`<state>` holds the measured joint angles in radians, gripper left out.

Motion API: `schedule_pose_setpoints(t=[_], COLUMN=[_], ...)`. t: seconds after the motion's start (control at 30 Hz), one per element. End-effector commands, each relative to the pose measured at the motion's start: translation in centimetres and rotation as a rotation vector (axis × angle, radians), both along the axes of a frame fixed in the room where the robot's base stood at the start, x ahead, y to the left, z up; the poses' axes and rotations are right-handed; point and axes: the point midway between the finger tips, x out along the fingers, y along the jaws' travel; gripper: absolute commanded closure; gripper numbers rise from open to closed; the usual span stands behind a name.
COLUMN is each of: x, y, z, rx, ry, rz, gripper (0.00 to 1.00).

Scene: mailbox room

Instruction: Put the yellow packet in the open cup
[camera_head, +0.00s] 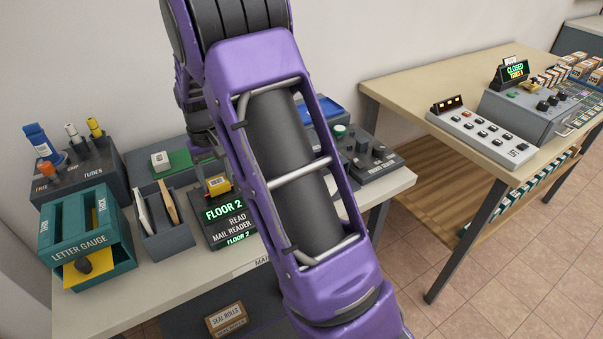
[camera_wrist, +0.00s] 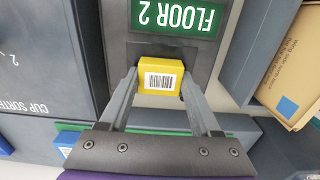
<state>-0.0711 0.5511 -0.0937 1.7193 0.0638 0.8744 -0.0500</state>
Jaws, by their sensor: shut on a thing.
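The yellow packet (camera_head: 218,184) is a small block with a white barcode label, just behind the lit FLOOR 2 screen of the mail reader (camera_head: 229,228). My gripper (camera_wrist: 160,82) is shut on it, with one finger on each side, and the barcode (camera_wrist: 160,81) faces the wrist camera. I cannot tell whether the packet touches the reader. In the wrist view a dark panel marked CUP SORTER (camera_wrist: 30,60) stands to the left, with a 2 on it. In the head view my arm hides that area, and I cannot make out an open cup.
A letter gauge (camera_head: 85,240), a grey holder with envelopes (camera_head: 168,240) and a tube rack (camera_head: 75,165) crowd the table's left. A green-topped box (camera_head: 172,162) stands behind the reader. A button panel (camera_head: 375,160) is to the right. A second table (camera_head: 450,85) holds more consoles.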

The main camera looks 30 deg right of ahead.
Motion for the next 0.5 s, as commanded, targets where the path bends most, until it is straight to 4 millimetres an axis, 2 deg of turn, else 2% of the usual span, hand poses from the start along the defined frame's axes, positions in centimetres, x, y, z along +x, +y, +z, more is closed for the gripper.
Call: schedule_pose_setpoints(t=[0.5], x=[0.0], y=[0.0], z=[3.4], rx=[0.000], ry=[0.000], rz=[0.000], gripper=[0.92])
